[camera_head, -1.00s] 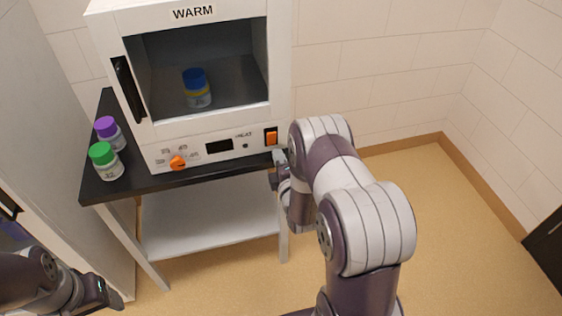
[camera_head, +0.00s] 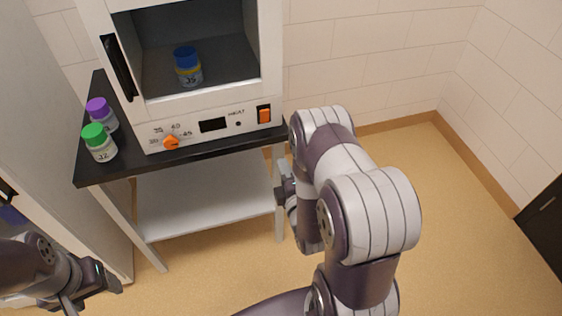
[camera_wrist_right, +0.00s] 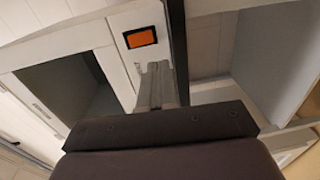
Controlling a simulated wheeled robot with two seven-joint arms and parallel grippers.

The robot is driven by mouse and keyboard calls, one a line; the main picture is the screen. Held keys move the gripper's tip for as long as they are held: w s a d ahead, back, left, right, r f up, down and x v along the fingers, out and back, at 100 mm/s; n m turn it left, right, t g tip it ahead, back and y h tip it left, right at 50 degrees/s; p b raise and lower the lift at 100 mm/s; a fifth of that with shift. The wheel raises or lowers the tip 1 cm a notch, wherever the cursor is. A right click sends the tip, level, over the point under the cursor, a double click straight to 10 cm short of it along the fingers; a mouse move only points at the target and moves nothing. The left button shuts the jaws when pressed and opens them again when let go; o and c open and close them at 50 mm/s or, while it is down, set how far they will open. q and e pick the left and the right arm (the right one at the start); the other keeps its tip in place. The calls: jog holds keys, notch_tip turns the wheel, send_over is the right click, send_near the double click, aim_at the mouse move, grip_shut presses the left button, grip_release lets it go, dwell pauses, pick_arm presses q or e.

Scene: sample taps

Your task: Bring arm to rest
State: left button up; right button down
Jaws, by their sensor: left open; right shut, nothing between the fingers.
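My right gripper (camera_head: 284,184) hangs in front of the table's right front corner, below the orange switch (camera_head: 264,114) of the warming cabinet and apart from it. In the right wrist view its fingers (camera_wrist_right: 156,86) are closed together and empty, with the orange switch (camera_wrist_right: 140,38) above them. My right forearm fills the middle right of the head view. My left gripper (camera_head: 108,280) is at the lower left, open and empty, in front of the table's left leg.
The white cabinet (camera_head: 200,104) stands open on a black-topped table (camera_head: 120,172) with a blue-capped bottle (camera_head: 187,68) inside. A purple-capped bottle (camera_head: 101,113) and a green-capped bottle (camera_head: 98,142) stand left of it. The floor at the right (camera_head: 460,210) is clear.

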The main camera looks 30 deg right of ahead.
jog(key=s+a+f+m+g+y, duration=0.1)
jog(key=s+f+m+g+y, duration=0.1)
jog(key=s+f+m+g, duration=0.5)
jog(key=s+a+r+m+g+y+p, duration=0.1)
jog(key=s+a+r+m+g+p, duration=0.15)
jog(key=r, duration=0.35)
jog(key=s+a+r+m+g+p, duration=0.2)
jog(key=s+r+m+g+p, duration=0.15)
jog(key=r, duration=0.25)
jog(key=s+a+r+m+g+y+p, duration=0.1)
jog(key=s+a+r+m+g+p, duration=0.2)
jog(key=r, duration=0.4)
jog(key=w+a+r+p, duration=0.1)
jog(key=w+r, duration=0.2)
jog(key=r, duration=0.3)
jog(key=shift+w+a+n+t+p, duration=0.3)
jog(key=shift+w+a+n+p, duration=0.05)
jog(key=shift+w+n, duration=0.05)
